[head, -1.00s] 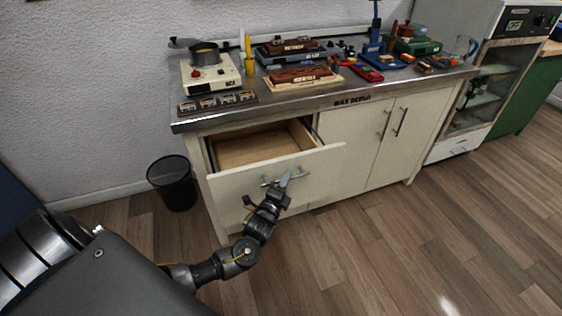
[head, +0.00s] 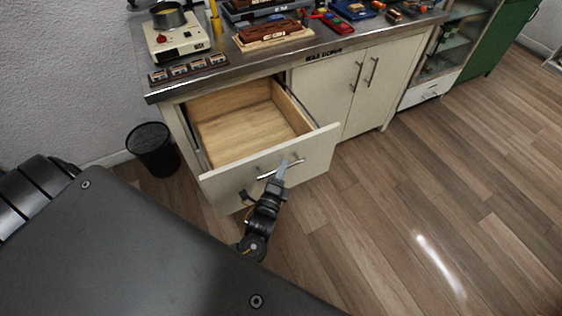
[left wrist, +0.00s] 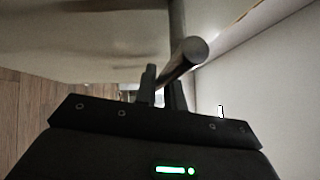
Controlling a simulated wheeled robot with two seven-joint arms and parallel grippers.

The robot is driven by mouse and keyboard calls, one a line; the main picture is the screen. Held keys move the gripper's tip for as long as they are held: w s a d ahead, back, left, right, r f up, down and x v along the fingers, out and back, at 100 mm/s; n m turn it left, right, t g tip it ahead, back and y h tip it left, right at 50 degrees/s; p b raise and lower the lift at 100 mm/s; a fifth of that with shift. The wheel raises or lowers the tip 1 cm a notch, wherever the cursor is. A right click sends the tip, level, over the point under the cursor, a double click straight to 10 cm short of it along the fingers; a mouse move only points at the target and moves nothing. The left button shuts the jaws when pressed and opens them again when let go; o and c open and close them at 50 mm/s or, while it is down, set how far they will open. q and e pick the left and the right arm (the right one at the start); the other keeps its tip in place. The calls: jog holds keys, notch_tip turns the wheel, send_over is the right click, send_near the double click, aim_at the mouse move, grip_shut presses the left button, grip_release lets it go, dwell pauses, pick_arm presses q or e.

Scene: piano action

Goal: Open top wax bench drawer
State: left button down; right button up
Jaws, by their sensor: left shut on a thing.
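The top wax bench drawer (head: 222,184) is pulled well out of the bench, and its bare wooden inside (head: 245,128) shows empty. Its metal bar handle (head: 268,175) runs across the cream front. My left gripper (head: 281,172) is at the handle and shut on it. In the left wrist view the fingers (left wrist: 164,88) stand on the two sides of the round bar (left wrist: 185,60). My right gripper is not in either view.
The wax bench (head: 330,60) has two closed doors at right and tools on top. A black bin (head: 152,148) stands left of the drawer. A glass-fronted cabinet (head: 445,62) stands at right. The wooden floor (head: 400,210) in front is clear.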

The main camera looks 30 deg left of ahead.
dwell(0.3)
pick_arm(q)
jog(key=c, duration=1.5)
grip_release()
jog(key=b+v, duration=0.1)
jog(key=v, duration=0.9)
jog(key=shift+s, duration=0.4)
